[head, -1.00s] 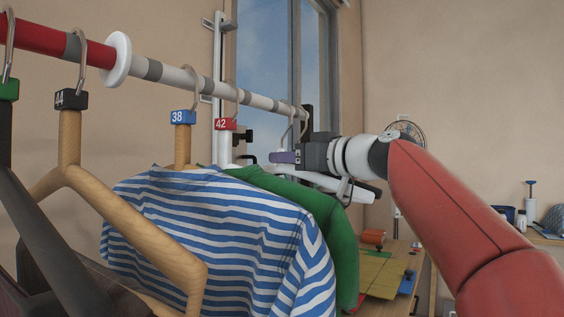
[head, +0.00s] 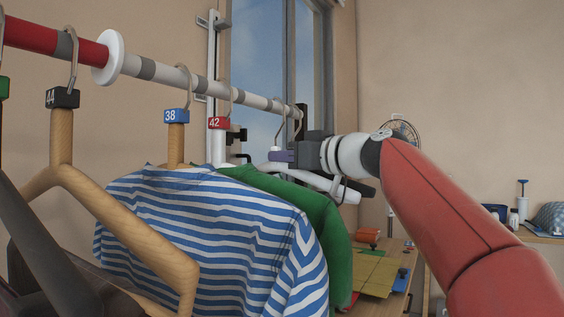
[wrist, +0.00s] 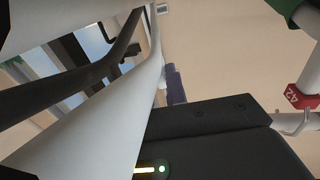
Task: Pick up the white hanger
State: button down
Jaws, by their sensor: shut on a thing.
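The white hanger (head: 328,187) is at the far end of the rack in the head view, one pale arm sloping down to the right. It also fills much of the left of the wrist view (wrist: 105,122). My gripper (head: 283,156) reaches in from the right, just below the bar, and is shut on the white hanger near its neck. A purple finger shows in the wrist view beside the hanger. The exact contact is mostly hidden. Thin metal hooks rise to the bar above the gripper.
The rail (head: 260,102) crosses the view. A striped shirt (head: 215,235) with tag 38, a green shirt (head: 325,220) near red tag 42 and a wooden hanger (head: 120,220) hang nearer. A dark hanger arm (wrist: 75,85) lies close to the white one. A table (head: 385,272) stands below right.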

jog(key=shift+r, duration=1.55)
jog(key=shift+s+d, duration=0.15)
jog(key=shift+d, duration=0.1)
jog(key=b+v, duration=0.6)
jog(key=v, duration=1.1)
jog(key=shift+s+r, duration=0.2)
jog(key=shift+r, duration=0.05)
jog(key=shift+d, duration=0.15)
